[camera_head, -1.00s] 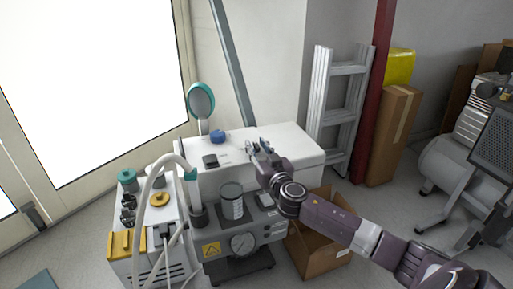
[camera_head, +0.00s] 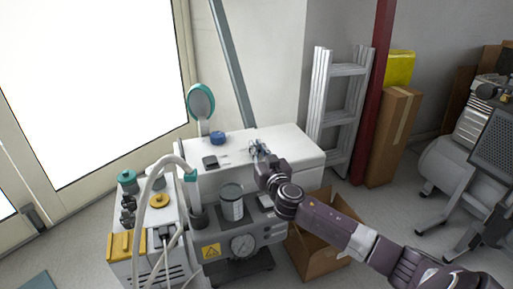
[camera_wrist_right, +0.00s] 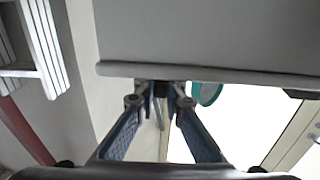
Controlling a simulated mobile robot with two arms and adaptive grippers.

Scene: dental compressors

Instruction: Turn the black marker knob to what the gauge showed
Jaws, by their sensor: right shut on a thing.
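My right gripper (camera_head: 258,150) is at the top of the white machine (camera_head: 290,142), near the middle of its top surface. In the right wrist view its two fingers (camera_wrist_right: 160,92) come together on a small dark thing (camera_wrist_right: 160,88), apparently the black marker knob; the fingers hide most of it, and its pointing direction cannot be read. The round pressure gauge (camera_head: 242,246) is on the front of the grey unit below; its needle is too small to read. My left gripper is not in view.
A blue knob (camera_head: 217,137) and a black block (camera_head: 210,162) sit on the white top, left of the gripper. A round teal-rimmed mirror (camera_head: 201,102) stands behind. A clear cylinder (camera_head: 231,203) rises from the grey unit. An open cardboard box (camera_head: 322,258) is below my right arm.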

